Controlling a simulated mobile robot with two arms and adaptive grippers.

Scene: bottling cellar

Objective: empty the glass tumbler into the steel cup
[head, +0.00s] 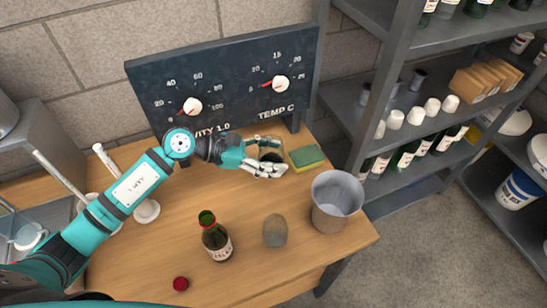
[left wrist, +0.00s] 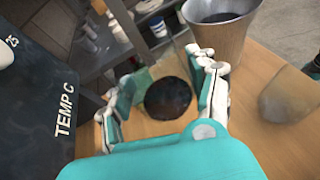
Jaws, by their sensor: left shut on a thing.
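The glass tumbler (head: 270,153) is clear with dark contents, at the back of the bench below the gauge board. My left gripper (head: 268,166) is shut around it. In the left wrist view the dark contents (left wrist: 168,97) show as a round patch between the fingers (left wrist: 160,92); the clear glass wall is hard to make out. I cannot tell whether the tumbler touches the bench. The steel cup (head: 334,212) stands upright at the bench's right front, apart from the gripper; it also shows in the left wrist view (left wrist: 224,38). My right gripper is not in view.
A green and yellow sponge (head: 307,157) lies just right of the tumbler. A rounded grey-brown object (head: 275,231), an open green bottle (head: 215,240) and a red cap (head: 180,284) are nearer the front. The gauge board (head: 225,85) stands behind. Bare wood lies between tumbler and cup.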

